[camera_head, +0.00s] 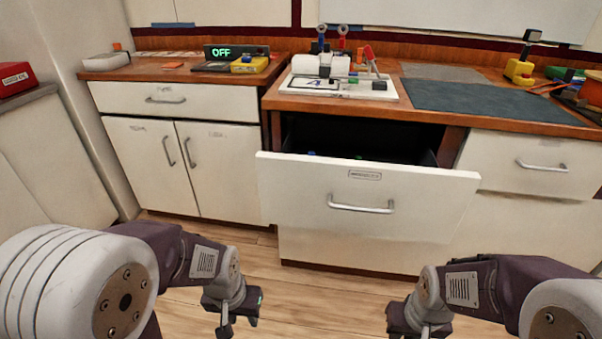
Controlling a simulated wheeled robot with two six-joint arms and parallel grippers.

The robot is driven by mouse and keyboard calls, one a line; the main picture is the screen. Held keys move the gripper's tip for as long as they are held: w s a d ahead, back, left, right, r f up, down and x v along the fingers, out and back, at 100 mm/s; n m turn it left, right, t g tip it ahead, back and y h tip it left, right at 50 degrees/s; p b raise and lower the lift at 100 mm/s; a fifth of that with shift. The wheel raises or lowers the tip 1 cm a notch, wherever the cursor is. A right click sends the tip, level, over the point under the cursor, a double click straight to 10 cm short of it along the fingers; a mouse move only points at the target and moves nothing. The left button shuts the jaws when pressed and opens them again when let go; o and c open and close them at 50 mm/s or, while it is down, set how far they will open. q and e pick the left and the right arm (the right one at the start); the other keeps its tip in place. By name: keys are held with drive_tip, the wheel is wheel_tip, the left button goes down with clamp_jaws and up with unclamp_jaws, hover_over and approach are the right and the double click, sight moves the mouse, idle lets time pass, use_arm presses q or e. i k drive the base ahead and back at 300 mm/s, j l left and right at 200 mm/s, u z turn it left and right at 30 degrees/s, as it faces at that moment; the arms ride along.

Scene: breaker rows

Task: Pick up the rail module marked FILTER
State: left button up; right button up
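I cannot read a FILTER mark on anything in view. A group of white rail modules (320,65) stands on a white board (311,88) on the middle counter, with blue and red parts sticking up around it. Below it a wide drawer (290,190) is pulled open, and small blue and green items show faintly in its dark inside. My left gripper (239,314) hangs low over the floor at the bottom, apart from everything; its fingers look spread and empty. My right gripper (418,330) is low at the bottom right, its tips cut off by the frame.
The open drawer front juts out between me and the counter. A dark mat (485,101) lies right of the board. A yellow device (519,70) stands at the back right. A display reading OFF (222,52) and a yellow box (250,65) are on the left counter. The floor is clear.

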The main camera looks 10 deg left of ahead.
sight(326, 55)
drive_tip(key=i+j+z, duration=0.2)
drive_tip(key=j+z, duration=0.25)
drive_tip(key=j, duration=0.2)
drive_tip(key=i+j+z, duration=0.1)
drive_tip(key=j+z, duration=0.3)
drive_tip(key=j, duration=0.25)
drive_tip(key=j+z, duration=0.45)
drive_tip(key=j, duration=0.2)
drive_tip(key=i+j+z, duration=0.15)
drive_tip(key=j+z, duration=0.1)
drive_tip(key=j, duration=0.15)
